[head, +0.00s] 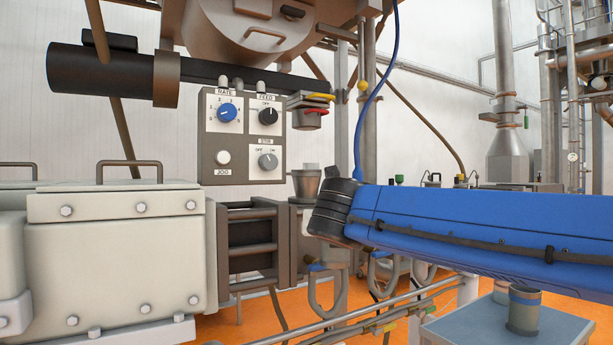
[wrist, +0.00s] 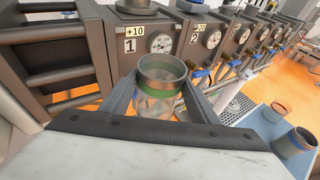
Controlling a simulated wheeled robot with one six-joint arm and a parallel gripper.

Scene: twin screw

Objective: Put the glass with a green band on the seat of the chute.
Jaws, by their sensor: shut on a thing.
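The glass with a green band (wrist: 162,88) is in the wrist view, upright and clear below, with a brownish rim above the band. My gripper (wrist: 158,97) is shut on it, one finger on each side. The glass is in front of the block marked 1, apart from it as far as I can tell. In the head view my blue arm crosses the right side, and the gripper and held glass are hidden. A small spout-like part with yellow and red edges (head: 309,110) hangs by the control panel; I cannot tell whether it is the chute, and no seat shows clearly.
A control panel (head: 242,135) with knobs hangs above the machine. Several numbered blocks with gauges (wrist: 161,43) stand in a row. A glass with a blue band (head: 524,312) stands on a grey-blue table (head: 460,330); another glass (wrist: 280,110) is beside it. A grating (wrist: 236,108) lies below the blocks.

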